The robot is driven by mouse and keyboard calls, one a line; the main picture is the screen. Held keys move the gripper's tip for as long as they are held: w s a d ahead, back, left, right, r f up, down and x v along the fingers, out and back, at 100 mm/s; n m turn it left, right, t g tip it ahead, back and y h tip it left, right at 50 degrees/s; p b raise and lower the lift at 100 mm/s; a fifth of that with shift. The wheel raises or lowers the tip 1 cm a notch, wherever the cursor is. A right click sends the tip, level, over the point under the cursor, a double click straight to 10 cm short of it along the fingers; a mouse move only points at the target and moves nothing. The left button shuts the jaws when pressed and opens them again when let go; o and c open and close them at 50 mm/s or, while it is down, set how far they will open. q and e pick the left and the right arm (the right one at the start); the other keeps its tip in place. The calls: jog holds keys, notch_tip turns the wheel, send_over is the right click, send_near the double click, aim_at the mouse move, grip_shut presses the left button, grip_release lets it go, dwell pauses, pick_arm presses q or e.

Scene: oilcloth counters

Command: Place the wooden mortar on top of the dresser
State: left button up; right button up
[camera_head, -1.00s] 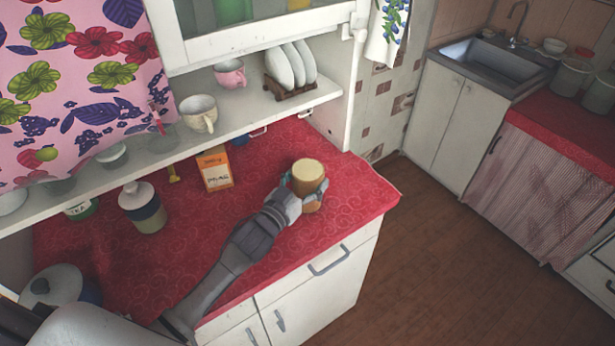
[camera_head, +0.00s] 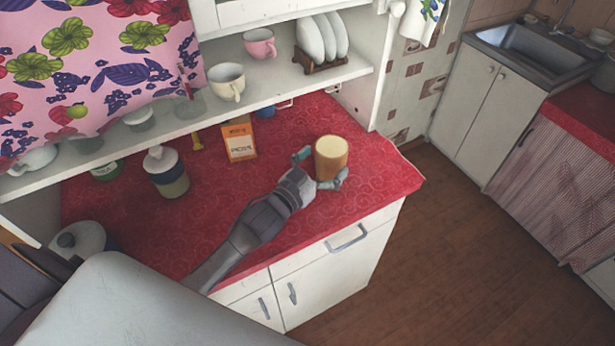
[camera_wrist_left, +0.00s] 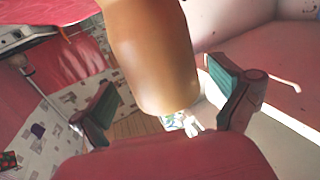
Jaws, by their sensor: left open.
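The wooden mortar (camera_head: 331,158), a tan cylinder with a paler top, stands upright on the red cloth top of the dresser (camera_head: 235,205), towards its right end. My left gripper (camera_head: 320,170) reaches in from the left, its fingers spread on either side of the mortar. In the left wrist view the mortar (camera_wrist_left: 155,55) fills the space between the two teal-padded fingers (camera_wrist_left: 163,97), with visible gaps at both pads. The mortar's base is partly hidden by the gripper in the head view. My right gripper is not in view.
An orange box (camera_head: 239,140) and a lidded jar (camera_head: 167,172) stand left of the mortar. A shelf above holds cups (camera_head: 227,82) and a plate rack (camera_head: 322,63). A pot (camera_head: 80,243) sits at the left. The cloth right of the mortar is clear up to the edge.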

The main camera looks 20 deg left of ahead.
pick_arm(q)
jog(key=b+v, duration=0.1)
jog(key=v, duration=0.7)
jog(key=shift+s+b, duration=0.2)
jog(key=shift+b, duration=0.2)
jog(key=shift+s+a, duration=0.2)
jog(key=shift+s, duration=0.3)
jog(key=shift+r, duration=0.1)
